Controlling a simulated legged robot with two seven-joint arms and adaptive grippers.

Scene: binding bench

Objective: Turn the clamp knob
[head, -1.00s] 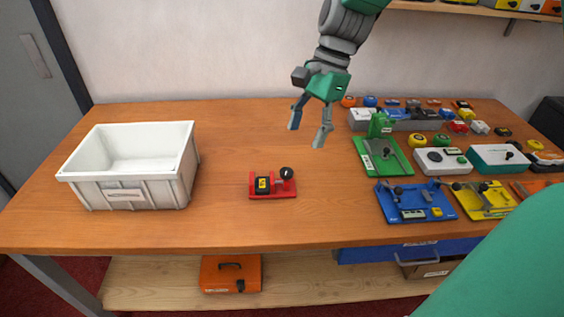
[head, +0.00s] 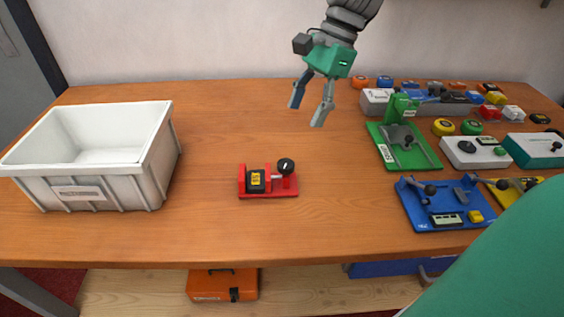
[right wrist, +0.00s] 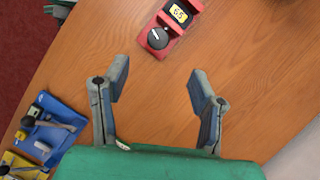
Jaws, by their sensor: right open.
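A small red clamp (head: 268,192) lies on the wooden bench, near the middle of the head view. Its round black knob (head: 285,166) with a white mark is at its right end. A black block with a yellow label (head: 256,181) sits in the clamp. My right gripper (head: 312,108) is open and empty, above the bench, behind and a little right of the clamp. In the right wrist view the knob (right wrist: 158,38) is at the top, beyond and between the open fingertips (right wrist: 157,82), apart from them. My left gripper does not show.
A white bin (head: 150,165) stands at the left. Green (head: 412,160) and blue (head: 432,222) fixtures and several small devices crowd the right side. The bench (head: 215,130) around the clamp is clear. A green part, likely my own arm, covers the lower right corner.

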